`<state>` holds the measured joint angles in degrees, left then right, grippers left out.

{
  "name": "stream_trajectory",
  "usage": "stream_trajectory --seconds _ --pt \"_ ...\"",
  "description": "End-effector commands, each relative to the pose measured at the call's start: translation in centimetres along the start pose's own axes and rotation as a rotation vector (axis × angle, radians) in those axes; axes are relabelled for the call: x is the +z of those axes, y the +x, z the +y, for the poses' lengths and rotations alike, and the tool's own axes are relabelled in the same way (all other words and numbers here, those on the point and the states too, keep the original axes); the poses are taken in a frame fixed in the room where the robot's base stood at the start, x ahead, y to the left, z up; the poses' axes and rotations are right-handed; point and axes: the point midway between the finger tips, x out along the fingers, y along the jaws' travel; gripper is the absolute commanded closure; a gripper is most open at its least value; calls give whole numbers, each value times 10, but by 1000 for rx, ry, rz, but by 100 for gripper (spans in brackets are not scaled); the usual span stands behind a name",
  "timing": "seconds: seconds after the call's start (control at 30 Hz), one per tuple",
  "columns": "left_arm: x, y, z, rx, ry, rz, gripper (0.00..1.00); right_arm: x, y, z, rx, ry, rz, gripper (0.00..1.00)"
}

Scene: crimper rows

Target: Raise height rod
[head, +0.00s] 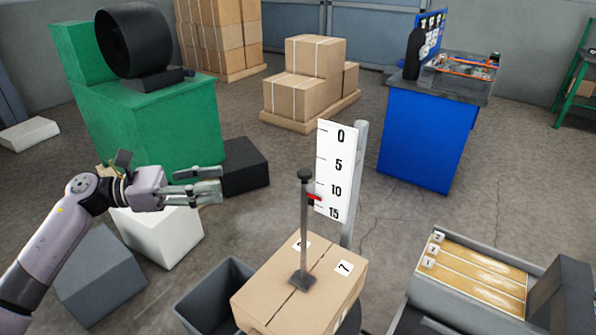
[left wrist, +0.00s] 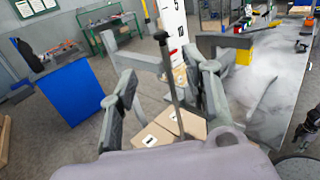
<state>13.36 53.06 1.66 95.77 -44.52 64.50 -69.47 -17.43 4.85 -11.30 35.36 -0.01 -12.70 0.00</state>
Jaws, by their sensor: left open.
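The height rod (head: 304,230) is a thin grey upright bar with a dark knob on top. Its flat foot rests on a taped cardboard box (head: 340,300) with a "7" label. Behind it stands a white scale board (head: 334,165) marked 0 to 15, 0 at the top; a red pointer (head: 314,197) sits just below the 10. My left gripper (head: 222,185) is open and empty, left of the rod and apart from it, near knob height. In the left wrist view the rod (left wrist: 175,90) shows between the open fingers (left wrist: 188,60), beyond them. My right gripper is not in view.
A dark open bin (head: 215,290) stands left of the box. A grey tray with labelled wooden strips (head: 475,275) is at the right. A white block (head: 165,235) and grey block (head: 95,275) lie below my left arm. A green cabinet (head: 150,120) and blue cabinet (head: 425,135) stand behind.

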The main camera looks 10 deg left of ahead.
Motion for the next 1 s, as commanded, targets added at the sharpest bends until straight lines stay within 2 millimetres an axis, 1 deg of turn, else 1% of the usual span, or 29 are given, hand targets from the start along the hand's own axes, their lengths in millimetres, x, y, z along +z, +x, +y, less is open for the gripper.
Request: stream_trajectory --seconds 0.17,0.47,0.7,0.83,1.0 --pt "5 20 -3 -11 15 6 56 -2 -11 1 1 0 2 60" --pt "7 84 -3 -9 11 1 56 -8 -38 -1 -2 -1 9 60" --pt "6 135 -3 -8 8 1 56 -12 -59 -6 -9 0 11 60" --pt "4 155 -3 -7 7 1 56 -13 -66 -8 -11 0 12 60" --pt "2 170 -3 -7 8 3 56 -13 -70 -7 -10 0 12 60"
